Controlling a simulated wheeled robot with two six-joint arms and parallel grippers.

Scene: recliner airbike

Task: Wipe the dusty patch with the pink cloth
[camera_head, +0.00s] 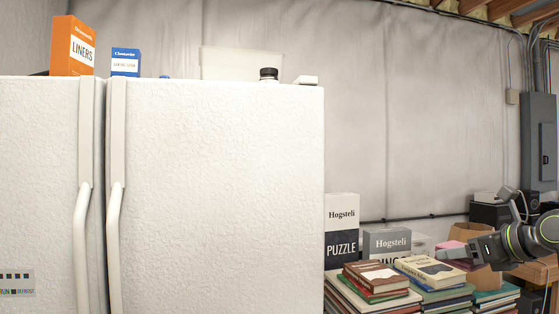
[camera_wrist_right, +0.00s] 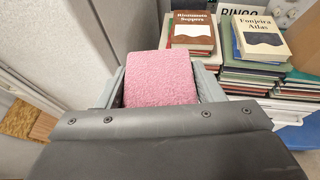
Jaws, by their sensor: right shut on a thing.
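My right gripper (camera_head: 452,252) comes in from the right edge in the head view, in front of the book stacks. It is shut on the pink cloth (camera_wrist_right: 160,80), which shows as a thick folded block between the two grey fingers in the right wrist view. A little pink of the cloth (camera_head: 451,244) shows above the gripper in the head view. No dusty patch can be made out in either view. My left gripper is not in view.
A white two-door fridge (camera_head: 215,190) fills the left side, with an orange liners box (camera_head: 73,46) and a blue box (camera_head: 125,62) on top. Stacked books (camera_head: 378,278) and puzzle boxes (camera_head: 342,228) stand to its right. A cardboard box (camera_head: 478,233) is behind my right gripper.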

